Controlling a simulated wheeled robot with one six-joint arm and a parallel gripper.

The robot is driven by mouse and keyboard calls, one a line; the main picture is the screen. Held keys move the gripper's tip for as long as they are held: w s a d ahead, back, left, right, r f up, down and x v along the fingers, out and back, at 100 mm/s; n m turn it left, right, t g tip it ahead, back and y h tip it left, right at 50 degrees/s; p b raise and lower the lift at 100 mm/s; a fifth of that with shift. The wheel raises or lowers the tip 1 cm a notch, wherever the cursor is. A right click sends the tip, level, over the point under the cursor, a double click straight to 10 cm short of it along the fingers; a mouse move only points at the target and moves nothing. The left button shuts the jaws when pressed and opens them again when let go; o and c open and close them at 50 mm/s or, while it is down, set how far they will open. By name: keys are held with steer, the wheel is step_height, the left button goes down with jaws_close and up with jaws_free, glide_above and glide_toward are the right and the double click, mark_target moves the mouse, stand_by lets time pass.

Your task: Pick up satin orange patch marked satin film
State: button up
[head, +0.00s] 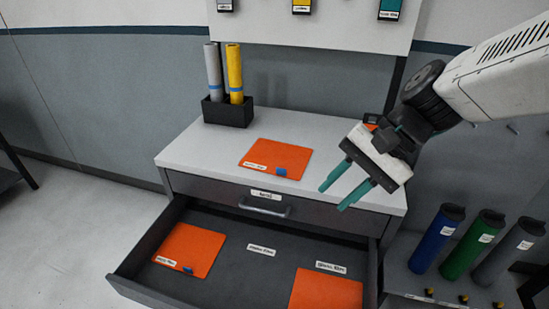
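Three orange patches are in the head view, and their small labels are too blurred to tell surely which is the satin one. One patch (278,156) lies flat on the cabinet top, with a white label at its left corner and a blue tab at its front edge. A second patch (190,248) lies at the left of the open drawer, also with a label and blue tab. A third patch (326,291) lies at the drawer's right, partly cut off by the frame. My gripper (331,198) is open and empty, its teal fingers above the cabinet's right front, apart from every patch.
A black holder (228,112) with grey and yellow rolls stands at the cabinet top's back left. Blue, green and grey rolls (480,245) stand on a shelf at the right.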

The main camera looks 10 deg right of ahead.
steer(key=w+a+f+m+t+y, duration=0.2)
steer(key=w+a+f+m+y, duration=0.15)
steer(key=w+m, duration=0.6)
steer(key=m+t, duration=0.4)
steer(key=m, duration=0.3)
glide_toward(279, 168)
steer(key=shift+w+a+f+y, duration=0.2)
steer(key=shift+a+f+y, duration=0.25)
steer(key=shift+a+f, duration=0.5)
steer(key=shift+t, duration=0.3)
steer(key=x, duration=0.7)
steer(key=shift+w+d, duration=0.1)
steer(key=shift+w, duration=0.15)
steer(key=shift+w+f, duration=0.15)
jaws_close()
